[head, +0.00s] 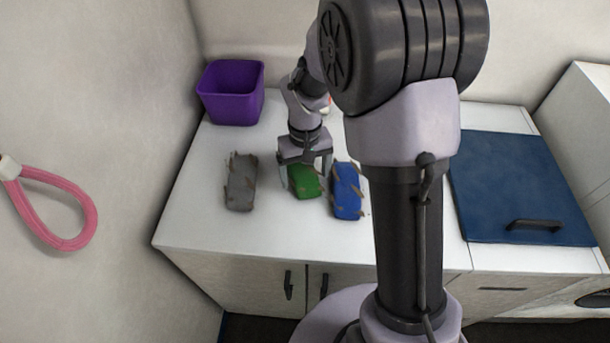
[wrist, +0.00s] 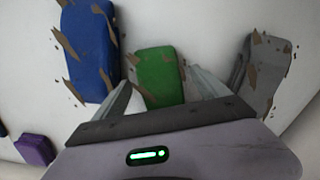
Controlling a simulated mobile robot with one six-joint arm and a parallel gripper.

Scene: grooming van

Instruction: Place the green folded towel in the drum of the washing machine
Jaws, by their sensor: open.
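The green folded towel (head: 305,181) lies on the white counter between a grey and a blue folded towel. My gripper (head: 305,168) is open, pointing down over the green towel. In the wrist view the green towel (wrist: 160,77) shows between the two spread fingers of my gripper (wrist: 162,80); I cannot tell whether they touch it. A dark rounded part (head: 595,298) at the lower right edge may belong to the washing machine; its drum opening is not clearly visible.
The grey towel (head: 241,182) and blue towel (head: 346,190) lie close on either side, with brown flecks. A purple bin (head: 232,92) stands at the back left. A dark blue panel with a handle (head: 520,185) lies on the right counter. A pink loop (head: 62,215) hangs on the left wall.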

